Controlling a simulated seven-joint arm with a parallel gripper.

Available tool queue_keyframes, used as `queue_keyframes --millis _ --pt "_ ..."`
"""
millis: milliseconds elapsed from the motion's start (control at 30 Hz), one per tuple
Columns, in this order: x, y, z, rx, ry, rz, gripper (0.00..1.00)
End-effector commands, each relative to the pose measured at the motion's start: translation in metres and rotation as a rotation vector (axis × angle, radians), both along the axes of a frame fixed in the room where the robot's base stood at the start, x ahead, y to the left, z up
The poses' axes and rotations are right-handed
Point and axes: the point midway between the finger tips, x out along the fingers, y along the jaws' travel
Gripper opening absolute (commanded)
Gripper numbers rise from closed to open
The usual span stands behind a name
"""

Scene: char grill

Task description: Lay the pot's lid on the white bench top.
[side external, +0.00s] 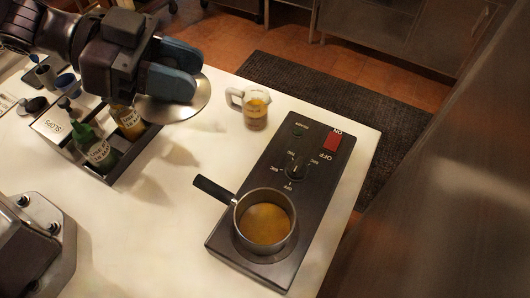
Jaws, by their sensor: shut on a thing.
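My gripper (172,77) is at the upper left of the side external view, with its blue fingers closed. It is shut on the pot's lid (185,108), a round metal disc held under the fingers. The lid's handle is hidden by the fingers. The lid hangs above the white bench top (170,215), in front of the bottle caddy's right end in the picture. The pot (237,218) stands uncovered on the dark hot plate at the lower right. It has a black handle pointing left and yellowish liquid inside.
The hot plate (225,242) has a dial and a red switch. A dark caddy (119,173) holds bottles, including a green one (98,152). The bench between caddy and pot is clear.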

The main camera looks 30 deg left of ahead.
Motion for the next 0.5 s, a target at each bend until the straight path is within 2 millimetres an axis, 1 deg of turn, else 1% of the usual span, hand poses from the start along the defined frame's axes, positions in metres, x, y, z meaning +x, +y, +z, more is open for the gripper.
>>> queue_keyframes --millis 33,100,233,333,400,500 --pt "-0.018 -0.015 0.001 0.000 -0.001 -0.113 0.11" --pt "-0.043 -0.029 0.000 -0.001 0.001 -0.265 0.11" --pt "-0.086 -0.041 -0.003 -0.001 0.004 -0.511 0.11" --pt "-0.107 -0.039 -0.006 -0.001 0.003 -0.642 0.11" --pt "-0.116 -0.036 -0.008 -0.001 0.002 -0.700 0.11" --pt "-0.125 -0.033 -0.010 0.000 0.001 -0.748 0.11"
